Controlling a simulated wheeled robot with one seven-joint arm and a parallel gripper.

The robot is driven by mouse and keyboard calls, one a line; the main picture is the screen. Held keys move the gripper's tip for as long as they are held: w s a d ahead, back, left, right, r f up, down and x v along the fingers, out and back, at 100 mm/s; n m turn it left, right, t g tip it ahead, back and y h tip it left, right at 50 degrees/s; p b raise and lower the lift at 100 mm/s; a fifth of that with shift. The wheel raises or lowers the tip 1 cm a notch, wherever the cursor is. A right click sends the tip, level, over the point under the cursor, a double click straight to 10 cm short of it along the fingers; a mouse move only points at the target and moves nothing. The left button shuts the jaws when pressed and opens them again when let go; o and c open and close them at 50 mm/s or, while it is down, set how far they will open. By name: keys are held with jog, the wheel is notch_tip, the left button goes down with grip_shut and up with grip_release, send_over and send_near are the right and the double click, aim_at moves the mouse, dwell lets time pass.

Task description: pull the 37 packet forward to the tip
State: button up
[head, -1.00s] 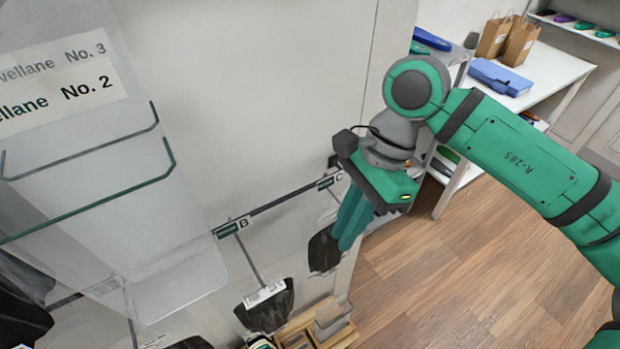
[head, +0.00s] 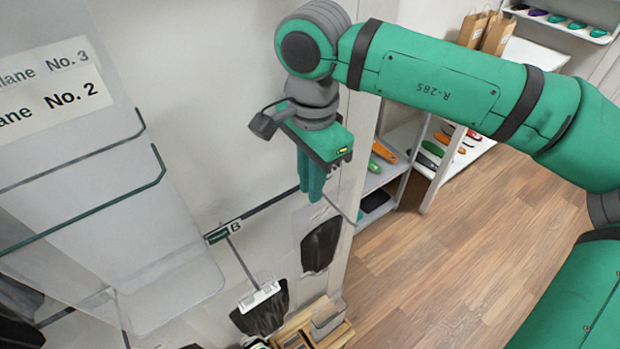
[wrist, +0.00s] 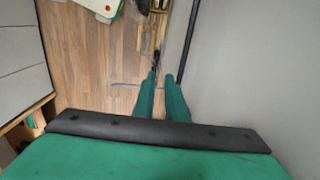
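Two dark packets hang from the wall rail in the head view. One packet (head: 262,316) hangs on the hook by the B label and has a white tag across its top. The other packet (head: 321,246) hangs further right, below my gripper's fingers, in a clear sleeve. I cannot read a 37 on either. My gripper (head: 311,198) points down above the right packet, close to the wall. In the wrist view my gripper (wrist: 160,75) shows two green fingers with a narrow gap and nothing clearly held between them.
The rail (head: 270,203) runs along the pale wall, with a B label (head: 235,226). A clear panel with No. 2 and No. 3 signs stands at left. A wooden tray (head: 315,325) is below the packets. Shelves (head: 400,165) with coloured items stand behind; the wooden floor at right is clear.

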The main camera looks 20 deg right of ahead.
aim_at(310, 212)
notch_tip(310, 212, down, 10)
jog(key=shift+f, duration=0.1)
dwell(0.4)
jog(key=shift+w, duration=0.1)
grip_shut()
jog(key=shift+s+d, duration=0.1)
jog(key=shift+s, duration=0.1)
